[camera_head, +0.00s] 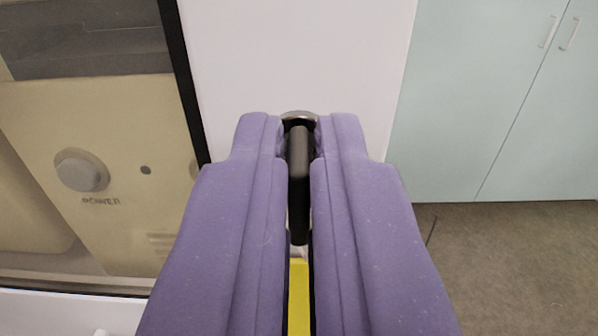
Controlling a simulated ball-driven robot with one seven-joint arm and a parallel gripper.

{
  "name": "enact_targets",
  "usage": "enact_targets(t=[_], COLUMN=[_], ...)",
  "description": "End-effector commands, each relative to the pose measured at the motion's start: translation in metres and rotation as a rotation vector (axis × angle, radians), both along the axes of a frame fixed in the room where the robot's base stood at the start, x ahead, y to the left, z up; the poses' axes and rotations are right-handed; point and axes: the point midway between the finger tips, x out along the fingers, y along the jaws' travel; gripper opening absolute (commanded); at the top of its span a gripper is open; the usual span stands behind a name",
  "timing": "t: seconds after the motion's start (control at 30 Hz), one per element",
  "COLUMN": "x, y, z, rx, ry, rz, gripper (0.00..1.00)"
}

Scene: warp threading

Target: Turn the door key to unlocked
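My gripper (299,150) has two purple fingers in the middle of the view, pointing away from me at a pale surface. A dark, narrow upright bar, which looks like the key (299,195), stands between them. The fingers close in on it from both sides with almost no gap. A round silver piece (299,115), likely the lock, shows just beyond the fingertips, and its lower part is hidden. The key's far end and any lock marking are hidden, so its turned position cannot be read.
A pale white panel (290,50) lies behind the fingertips. A black-edged pane (186,90) at left shows a beige front with a round POWER knob (81,171). Pale green cupboards (485,100) and brown floor (520,255) are at right. Something yellow (299,298) shows low between the fingers.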

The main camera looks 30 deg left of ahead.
Motion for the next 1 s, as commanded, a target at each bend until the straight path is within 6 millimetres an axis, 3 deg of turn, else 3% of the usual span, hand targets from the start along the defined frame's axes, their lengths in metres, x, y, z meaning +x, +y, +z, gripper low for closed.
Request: enact_targets(t=[0.47, 1.0], x=[0.0007, 0.0028], y=[-0.0014, -0.0051], z=[0.0011, 0.0010], rx=[0.105, 0.509], ry=[0.072, 0.343], rz=[-0.001, -0.003], gripper=[0.00, 0.00])
